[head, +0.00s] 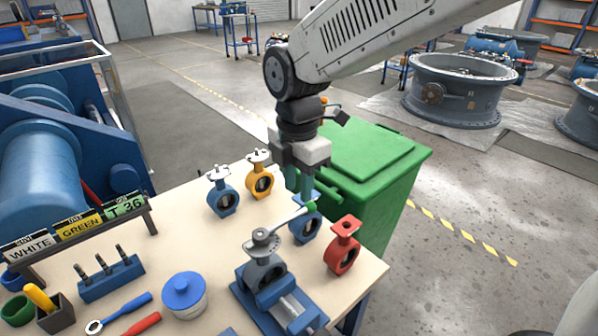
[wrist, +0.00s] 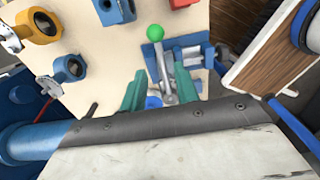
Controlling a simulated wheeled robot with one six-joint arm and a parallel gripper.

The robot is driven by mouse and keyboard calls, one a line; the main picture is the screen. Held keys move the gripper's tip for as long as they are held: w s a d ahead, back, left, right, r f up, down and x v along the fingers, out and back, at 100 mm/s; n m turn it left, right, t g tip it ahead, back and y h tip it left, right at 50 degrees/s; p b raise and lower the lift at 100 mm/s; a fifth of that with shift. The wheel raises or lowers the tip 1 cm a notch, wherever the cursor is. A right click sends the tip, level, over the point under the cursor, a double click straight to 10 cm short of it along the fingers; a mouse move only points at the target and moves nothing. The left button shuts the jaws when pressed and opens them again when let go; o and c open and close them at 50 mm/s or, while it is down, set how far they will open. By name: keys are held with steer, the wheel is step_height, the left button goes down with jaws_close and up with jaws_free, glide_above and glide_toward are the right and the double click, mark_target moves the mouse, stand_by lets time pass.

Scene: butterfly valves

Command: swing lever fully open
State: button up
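A grey butterfly valve (head: 265,268) is clamped in a blue vise (head: 283,305) on the bench. Its silver lever (head: 285,224) points toward the upper right in the head view. In the wrist view the lever (wrist: 163,68) runs up from its pivot to a green ball (wrist: 155,32). My gripper (head: 299,197) hangs above the lever's far end, fingers down. In the wrist view its teal fingers (wrist: 163,77) are apart on either side of the lever in the picture. Contact cannot be told.
A blue valve (head: 306,226) stands just behind the lever's end, and a red valve (head: 343,246) to its right. Another blue valve (head: 222,194) and a yellow one (head: 260,177) stand at the back. A lidded blue-white pot (head: 184,296) is left of the vise.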

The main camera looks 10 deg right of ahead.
mark_target(298, 212)
steer(key=shift+f, duration=3.1)
jaws_close()
